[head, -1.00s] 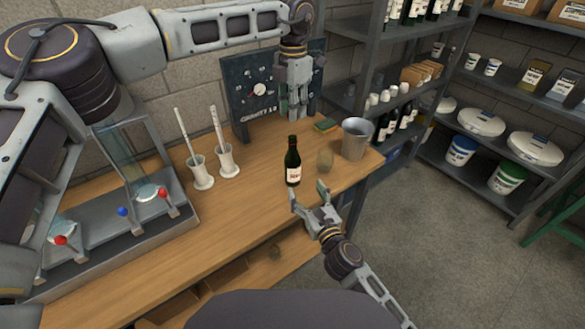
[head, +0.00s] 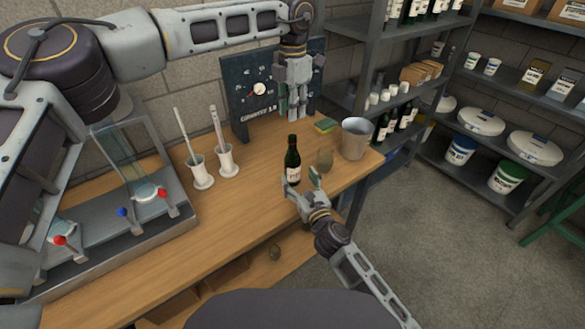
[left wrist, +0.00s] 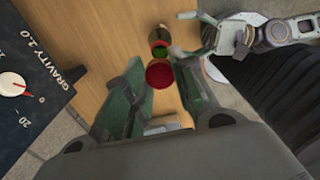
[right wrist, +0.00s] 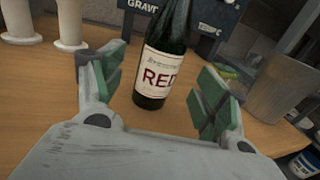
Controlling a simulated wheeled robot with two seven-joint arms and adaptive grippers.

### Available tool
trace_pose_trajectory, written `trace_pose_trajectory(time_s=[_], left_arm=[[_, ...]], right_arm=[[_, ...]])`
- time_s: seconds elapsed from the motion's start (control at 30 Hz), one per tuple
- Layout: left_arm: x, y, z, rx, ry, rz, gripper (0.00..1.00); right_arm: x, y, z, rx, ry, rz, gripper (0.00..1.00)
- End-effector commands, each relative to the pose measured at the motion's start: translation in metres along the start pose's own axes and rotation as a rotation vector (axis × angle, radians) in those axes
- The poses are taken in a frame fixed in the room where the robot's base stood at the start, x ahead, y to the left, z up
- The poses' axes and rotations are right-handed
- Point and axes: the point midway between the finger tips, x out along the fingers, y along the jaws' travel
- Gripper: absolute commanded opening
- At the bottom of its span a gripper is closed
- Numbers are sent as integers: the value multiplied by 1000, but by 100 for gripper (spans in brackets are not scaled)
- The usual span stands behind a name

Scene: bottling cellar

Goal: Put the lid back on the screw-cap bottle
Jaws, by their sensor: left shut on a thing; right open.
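The screw-cap bottle (head: 292,162) is dark green with a white label and stands upright on the wooden bench. It also shows in the right wrist view (right wrist: 160,75) and, from above, in the left wrist view (left wrist: 159,36). My left gripper (head: 293,114) is above and behind the bottle in the head view, pointing down. It is shut on the round red lid (left wrist: 159,74), which is apart from the bottle. My right gripper (head: 302,182) is low at the bottle's near side. Its fingers (right wrist: 158,95) are open, with the bottle in front of and partly between them, apparently not gripped.
Sponges (head: 326,125) lie behind. White holders (head: 202,173) with cylinders stand left. A dark gauge board (head: 262,92) stands behind, near my left gripper. The bench (head: 245,205) is clear left of the bottle.

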Motion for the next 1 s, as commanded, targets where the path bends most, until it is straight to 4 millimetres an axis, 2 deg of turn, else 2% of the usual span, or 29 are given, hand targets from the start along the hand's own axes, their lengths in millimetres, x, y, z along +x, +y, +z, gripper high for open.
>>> trace_pose_trajectory(time_s=[0.6,1.0], left_arm=[[0,0,0,0,0,0,19],[0,0,0,0,0,0,19]], right_arm=[[53,0,1,0,-1,0,73],[63,0,0,0,-1,0,73]])
